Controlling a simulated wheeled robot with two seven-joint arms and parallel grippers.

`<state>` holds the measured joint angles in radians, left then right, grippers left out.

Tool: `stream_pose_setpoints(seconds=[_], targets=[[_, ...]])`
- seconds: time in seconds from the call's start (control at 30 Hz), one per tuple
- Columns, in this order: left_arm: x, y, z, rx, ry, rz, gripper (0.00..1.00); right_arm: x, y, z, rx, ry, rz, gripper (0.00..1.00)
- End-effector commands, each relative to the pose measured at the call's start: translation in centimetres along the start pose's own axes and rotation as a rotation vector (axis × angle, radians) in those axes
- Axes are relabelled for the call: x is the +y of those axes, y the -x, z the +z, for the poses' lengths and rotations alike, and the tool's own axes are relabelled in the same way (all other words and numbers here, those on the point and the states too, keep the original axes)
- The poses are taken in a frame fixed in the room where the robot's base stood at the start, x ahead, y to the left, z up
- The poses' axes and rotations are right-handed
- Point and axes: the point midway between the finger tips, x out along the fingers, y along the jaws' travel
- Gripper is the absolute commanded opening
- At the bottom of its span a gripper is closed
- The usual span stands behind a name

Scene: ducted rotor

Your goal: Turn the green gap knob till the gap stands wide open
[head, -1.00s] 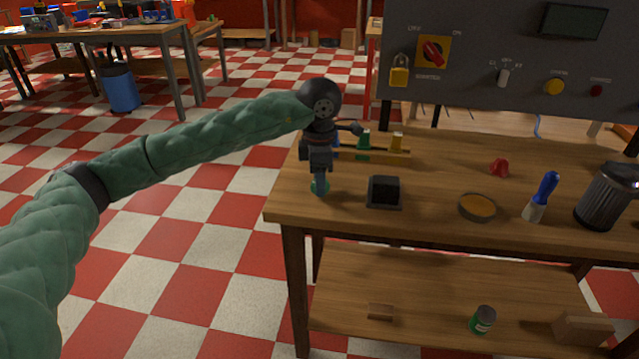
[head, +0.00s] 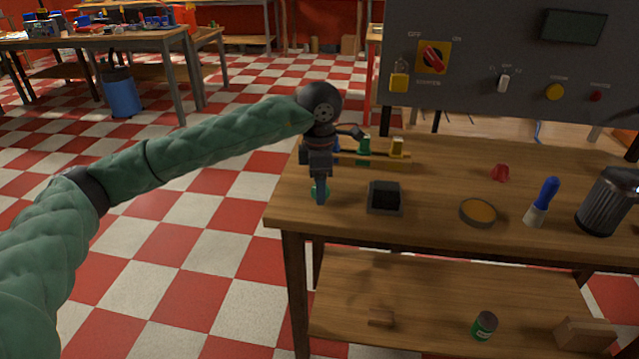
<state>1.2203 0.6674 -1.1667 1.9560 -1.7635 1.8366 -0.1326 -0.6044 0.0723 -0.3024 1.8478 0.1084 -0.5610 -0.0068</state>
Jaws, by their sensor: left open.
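The gripper is open. My right gripper is not in view.
A black square box (head: 385,197) stands close right of my gripper. A rack (head: 375,160) with green and yellow pieces is behind. A grey control panel (head: 480,60) rises behind.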

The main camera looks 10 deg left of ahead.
Motion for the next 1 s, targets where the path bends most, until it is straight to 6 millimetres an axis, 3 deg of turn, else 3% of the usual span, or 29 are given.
stream_pose_setpoints(seconds=[0.5, 1.0], targets=[[0.1, 6.7, 0.0, -0.001, 0.000, 0.002, 0.61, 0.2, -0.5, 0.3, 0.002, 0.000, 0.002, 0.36], [0.1, 7.6, 0.0, 0.000, 0.000, 0.000, 0.61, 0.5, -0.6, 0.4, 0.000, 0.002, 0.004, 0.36]])
